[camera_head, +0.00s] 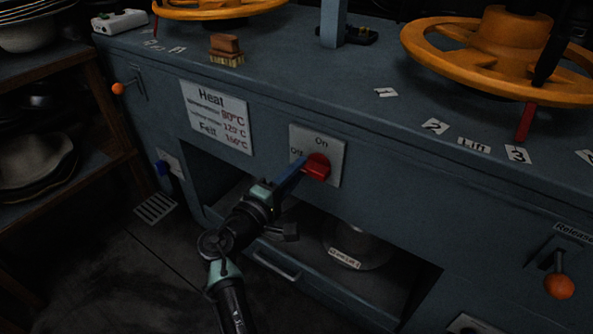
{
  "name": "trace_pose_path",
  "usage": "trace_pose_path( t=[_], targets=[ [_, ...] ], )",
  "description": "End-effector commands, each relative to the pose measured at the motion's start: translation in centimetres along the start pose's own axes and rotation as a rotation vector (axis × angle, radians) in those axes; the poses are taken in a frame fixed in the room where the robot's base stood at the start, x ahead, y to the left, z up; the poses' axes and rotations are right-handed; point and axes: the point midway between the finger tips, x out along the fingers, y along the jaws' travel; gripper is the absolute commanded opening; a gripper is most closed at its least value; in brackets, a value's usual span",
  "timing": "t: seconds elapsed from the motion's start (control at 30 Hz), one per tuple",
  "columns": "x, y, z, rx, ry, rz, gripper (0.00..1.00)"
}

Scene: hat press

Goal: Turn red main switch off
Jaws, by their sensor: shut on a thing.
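The red main switch (317,167) is a red knob on a grey metal plate (331,146) on the front of the blue-grey press. The plate reads "On" at the top and "Off" at the left. My gripper (303,168) reaches up from below left, with its fingers at the left side of the knob. The gripper is shut on the red knob. The fingers partly hide the knob's left side, and its exact angle is hard to tell.
A "Heat" sign (216,117) is left of the switch. Orange-knobbed levers stand at left (118,88) and lower right (559,286). Orange wheels (480,45) sit on top. A shelf (85,180) stands at left.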

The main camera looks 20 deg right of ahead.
Motion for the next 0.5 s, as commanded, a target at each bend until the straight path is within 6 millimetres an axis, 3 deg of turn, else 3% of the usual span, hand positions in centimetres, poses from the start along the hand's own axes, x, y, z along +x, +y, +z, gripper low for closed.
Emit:
trace_pose_path(
  t=[0.07,0.1,0.23,0.5],
  targets=[
    [-0.05,-0.17,0.06,-0.005,-0.002,-0.002,0.00],
    [-0.05,-0.18,0.06,-0.005,-0.002,-0.002,0.32],
    [-0.04,-0.14,0.04,-0.003,-0.001,-0.002,0.55],
    [-0.05,-0.04,0.01,-0.001,0.000,-0.001,0.55]
  ],
)
